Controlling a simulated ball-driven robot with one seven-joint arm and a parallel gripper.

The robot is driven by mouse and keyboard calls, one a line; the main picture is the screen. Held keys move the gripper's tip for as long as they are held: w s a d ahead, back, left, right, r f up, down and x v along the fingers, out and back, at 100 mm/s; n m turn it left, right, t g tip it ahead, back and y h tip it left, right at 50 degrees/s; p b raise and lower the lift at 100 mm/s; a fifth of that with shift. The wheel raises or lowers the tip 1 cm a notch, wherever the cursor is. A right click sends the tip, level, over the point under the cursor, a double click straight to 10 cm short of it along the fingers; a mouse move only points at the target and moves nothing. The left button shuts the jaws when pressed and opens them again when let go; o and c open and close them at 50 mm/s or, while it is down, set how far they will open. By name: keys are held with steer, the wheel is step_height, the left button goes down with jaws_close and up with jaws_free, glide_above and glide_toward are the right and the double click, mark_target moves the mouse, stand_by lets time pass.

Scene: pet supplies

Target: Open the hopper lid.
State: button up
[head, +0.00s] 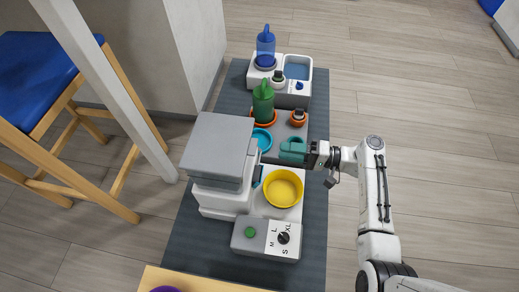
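The feeder's hopper is the large grey box on a white base at the left of the mat, in the head view. Its grey lid (218,135) lies flat on top and looks closed. A small dark blue part (258,176) shows on the hopper's right side, facing the yellow bowl. My gripper (284,152) has teal fingers and points left toward the hopper from the right. It is apart from the lid, beyond the yellow bowl. The gap between the fingers is too small to make out.
A yellow bowl (283,188) sits right of the hopper. A grey control box (252,236) with a green button and black dial is in front. Green (263,102) and blue (265,48) bottle units stand behind. A stool (45,75) and table leg are left.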

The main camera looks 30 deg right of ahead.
steer(key=b+x, duration=0.2)
steer(key=x, duration=0.6)
steer(key=shift+a, duration=0.25)
steer(key=shift+w, duration=0.15)
jaws_close()
stand_by(1.0)
